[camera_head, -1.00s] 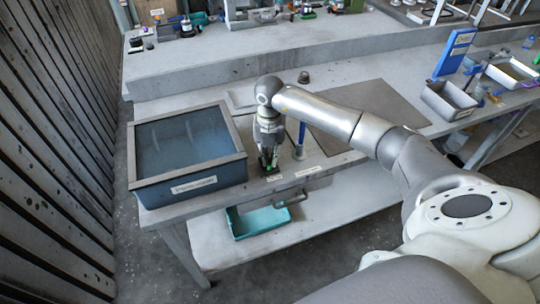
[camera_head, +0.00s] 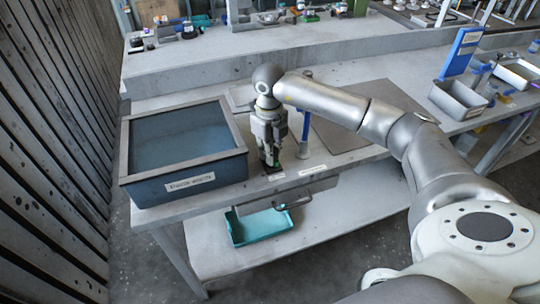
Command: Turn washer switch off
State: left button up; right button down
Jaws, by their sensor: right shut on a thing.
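The parts washer is the blue-grey basin (camera_head: 184,187) with a label on its front, at the left end of the grey bench. My right gripper (camera_head: 270,168) points down at the bench's front edge, just right of the basin. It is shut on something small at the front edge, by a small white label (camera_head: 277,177). Its fingers hide most of that thing, so I cannot make out the switch or its position. A blue upright handle (camera_head: 305,126) stands just right of the gripper. My left gripper is not in view.
A teal tray (camera_head: 258,227) sits on the lower shelf below the bench front. A dark flat mat (camera_head: 365,110) lies on the bench. A slatted wall is close on the left.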

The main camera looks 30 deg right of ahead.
jog(key=shift+n, duration=0.6)
jog(key=shift+b, duration=0.3)
jog(key=shift+r, duration=0.1)
jog(key=c, duration=1.5)
grip_release()
notch_tip(320, 180, up, 12)
